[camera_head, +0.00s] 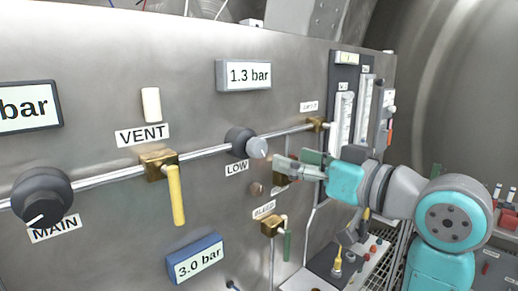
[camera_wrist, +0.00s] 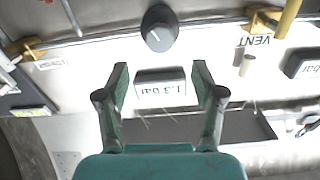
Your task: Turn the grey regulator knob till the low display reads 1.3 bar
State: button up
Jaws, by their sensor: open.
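The grey regulator knob (camera_head: 240,141) sits on the steel panel above the LOW label, with a light grey front face. In the wrist view the knob (camera_wrist: 158,27) is dark with a white pointer line, beyond the fingertips. The low display (camera_head: 249,75) above it reads 1.3 bar. This display (camera_wrist: 160,88) appears upside down between my fingers in the wrist view. My gripper (camera_head: 284,163) is open and empty, to the right of the knob in the head view. In the wrist view my gripper (camera_wrist: 160,72) has its fingers wide apart, with the knob not between them.
The MAIN knob (camera_head: 41,196) and the VENT valve's yellow lever (camera_head: 176,195) are to the left. A BLEED valve (camera_head: 271,227) and a 3.0 bar display (camera_head: 195,259) are below. Flow gauges (camera_head: 344,118) stand at the right, near my arm.

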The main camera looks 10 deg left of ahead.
aim_at(261, 149)
jog(key=x, duration=0.9)
jog(key=shift+w+a, duration=0.25)
jog(key=shift+a, duration=0.05)
jog(key=c, duration=1.2)
